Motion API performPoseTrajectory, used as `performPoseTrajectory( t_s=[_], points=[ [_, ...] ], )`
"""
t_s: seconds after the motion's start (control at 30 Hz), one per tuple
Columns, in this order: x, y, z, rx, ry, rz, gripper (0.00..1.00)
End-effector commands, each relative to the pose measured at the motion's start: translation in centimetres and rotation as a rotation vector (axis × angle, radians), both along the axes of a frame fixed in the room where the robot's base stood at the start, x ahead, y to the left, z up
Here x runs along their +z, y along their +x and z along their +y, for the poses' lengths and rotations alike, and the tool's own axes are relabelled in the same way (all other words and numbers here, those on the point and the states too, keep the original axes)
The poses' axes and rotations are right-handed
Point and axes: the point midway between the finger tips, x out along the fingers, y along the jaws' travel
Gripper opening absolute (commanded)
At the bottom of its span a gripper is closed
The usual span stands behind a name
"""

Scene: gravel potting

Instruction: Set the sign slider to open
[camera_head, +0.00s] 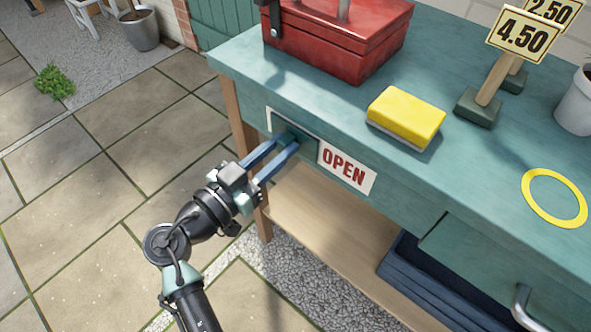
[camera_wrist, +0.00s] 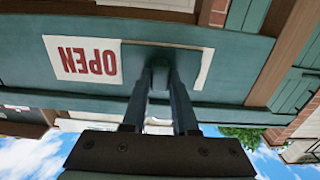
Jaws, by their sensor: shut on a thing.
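The sign slider is a teal plate (camera_head: 284,126) on the front of the teal bench, over a white sign board. The red word OPEN (camera_head: 345,167) is uncovered to the right of the slider. My gripper (camera_head: 286,145) reaches in from the lower left, shut on the slider's knob. In the wrist view, which is upside down, OPEN (camera_wrist: 82,59) shows at the left and the slider plate (camera_wrist: 190,66) covers the board's right part, leaving a thin white edge.
On the bench top stand a red toolbox (camera_head: 338,38), a yellow sponge-like block (camera_head: 406,115), price signs (camera_head: 523,35) and a yellow ring (camera_head: 554,198). A drawer with a metal handle (camera_head: 528,308) is at the lower right. Paving at the left is free.

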Motion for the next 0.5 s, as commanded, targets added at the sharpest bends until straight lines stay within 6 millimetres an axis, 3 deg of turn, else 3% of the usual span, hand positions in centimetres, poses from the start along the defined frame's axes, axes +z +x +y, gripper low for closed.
performPoseTrajectory(
  t_s=[0.47, 0.5],
  points=[
    [-0.01, 0.56, 0.98, 0.010, -0.001, 0.003, 0.00],
    [-0.01, 0.56, 0.99, 0.010, 0.000, 0.003, 0.34]
  ],
)
